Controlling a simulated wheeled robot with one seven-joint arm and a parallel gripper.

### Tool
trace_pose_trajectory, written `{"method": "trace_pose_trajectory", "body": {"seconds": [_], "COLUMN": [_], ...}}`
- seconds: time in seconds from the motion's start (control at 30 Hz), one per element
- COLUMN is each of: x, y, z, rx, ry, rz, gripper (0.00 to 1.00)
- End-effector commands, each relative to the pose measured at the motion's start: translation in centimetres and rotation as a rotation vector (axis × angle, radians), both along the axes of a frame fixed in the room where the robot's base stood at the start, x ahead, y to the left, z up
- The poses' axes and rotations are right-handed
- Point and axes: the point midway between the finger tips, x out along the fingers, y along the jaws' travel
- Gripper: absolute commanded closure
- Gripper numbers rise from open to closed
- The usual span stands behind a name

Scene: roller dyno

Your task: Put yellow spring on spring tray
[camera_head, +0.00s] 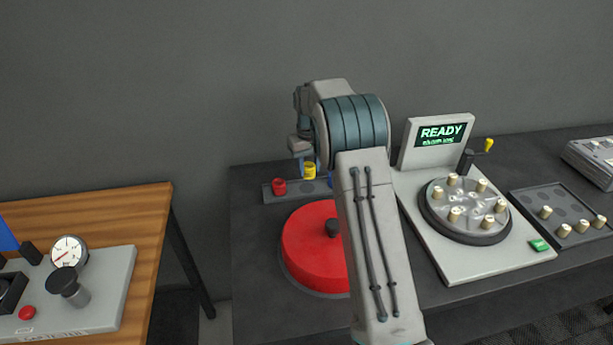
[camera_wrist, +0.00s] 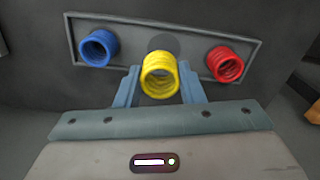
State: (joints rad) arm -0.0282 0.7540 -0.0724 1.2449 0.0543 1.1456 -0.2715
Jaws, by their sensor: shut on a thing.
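The yellow spring (camera_wrist: 160,76) is between the two fingers of my gripper (camera_wrist: 158,88), which is shut on it. In the wrist view it overlaps the spring tray (camera_wrist: 130,24), just in front of an empty dark round spot in the tray's middle. A blue spring (camera_wrist: 97,48) and a red spring (camera_wrist: 226,64) sit in the tray on either side. In the head view the yellow spring (camera_head: 309,170) shows below my gripper (camera_head: 304,165), over the tray (camera_head: 270,195). I cannot tell whether it touches the tray.
A red round lid (camera_head: 312,252) with a black knob is in front of the tray. A machine with a READY screen (camera_head: 440,133) and a roller turntable (camera_head: 465,210) stands right. A tray of rollers (camera_head: 560,215) is farther right. A wooden table (camera_head: 110,215) is left, across a gap.

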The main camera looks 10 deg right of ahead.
Motion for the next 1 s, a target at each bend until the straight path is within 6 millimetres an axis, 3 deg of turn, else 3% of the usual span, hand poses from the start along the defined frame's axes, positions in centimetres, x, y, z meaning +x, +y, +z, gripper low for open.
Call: {"method": "trace_pose_trajectory", "body": {"seconds": [0.17,0.4,0.8,0.83,0.9,1.0], "x": [0.0,0.0,0.0,0.0,0.0,0.0], "y": [0.8,0.7,0.7,0.7,0.7,0.7], "z": [-1.0,-4.1,-4.9,-4.8,-4.7,-4.7], "rx": [0.000,0.000,0.000,0.000,0.000,0.000], "ry": [0.001,0.001,-0.001,-0.001,-0.001,-0.001], "rz": [0.000,-0.001,0.000,0.000,0.000,0.000], "gripper": [0.88,0.88,0.88,0.59,0.43,0.43]}}
